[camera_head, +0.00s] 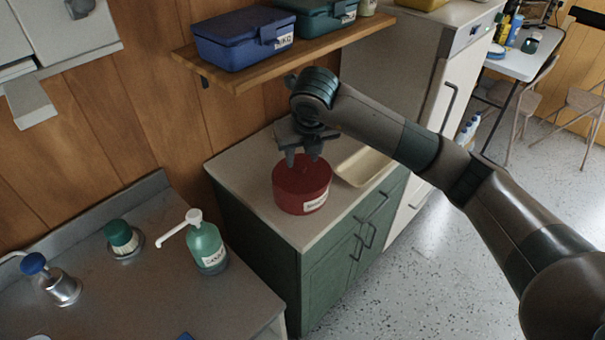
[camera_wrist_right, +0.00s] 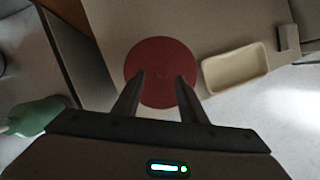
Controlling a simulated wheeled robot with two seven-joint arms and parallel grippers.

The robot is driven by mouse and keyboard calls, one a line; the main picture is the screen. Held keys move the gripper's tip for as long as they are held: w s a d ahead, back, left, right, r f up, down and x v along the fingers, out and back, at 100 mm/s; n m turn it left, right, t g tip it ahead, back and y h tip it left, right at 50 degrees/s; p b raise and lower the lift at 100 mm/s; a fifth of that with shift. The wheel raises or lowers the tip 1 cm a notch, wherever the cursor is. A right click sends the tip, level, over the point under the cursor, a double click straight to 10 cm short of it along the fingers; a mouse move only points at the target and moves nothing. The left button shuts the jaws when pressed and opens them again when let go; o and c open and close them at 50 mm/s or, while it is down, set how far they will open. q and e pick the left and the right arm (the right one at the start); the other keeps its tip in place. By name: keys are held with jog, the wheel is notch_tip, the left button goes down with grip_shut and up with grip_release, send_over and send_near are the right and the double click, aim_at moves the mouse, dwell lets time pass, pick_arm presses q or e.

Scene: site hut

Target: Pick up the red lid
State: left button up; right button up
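A round red tin with a red lid (camera_head: 297,174) and a white label stands upright on the counter of the green cabinet. In the right wrist view the lid (camera_wrist_right: 160,62) shows from above as a red disc. My right gripper (camera_head: 304,161) points down just above the lid, with its two fingers apart. In the right wrist view the open fingers (camera_wrist_right: 159,78) overlap the near part of the lid, with nothing held between them. I cannot tell whether the fingertips touch the lid. My left gripper is not in view.
A cream tray (camera_head: 351,168) lies right of the tin. A wooden shelf (camera_head: 258,62) with a blue box (camera_head: 240,40) hangs behind my right gripper. A green pump bottle (camera_head: 207,247) stands on the grey counter at left. The cabinet counter's front is clear.

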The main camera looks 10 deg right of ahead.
aim_at(302, 167)
jog(key=x, duration=0.2)
jog(key=b+x, duration=0.1)
jog(key=shift+d+f, duration=0.25)
jog(key=shift+d, duration=0.05)
jog(key=shift+w+f, duration=0.3)
jog(key=shift+f, duration=0.25)
grip_shut()
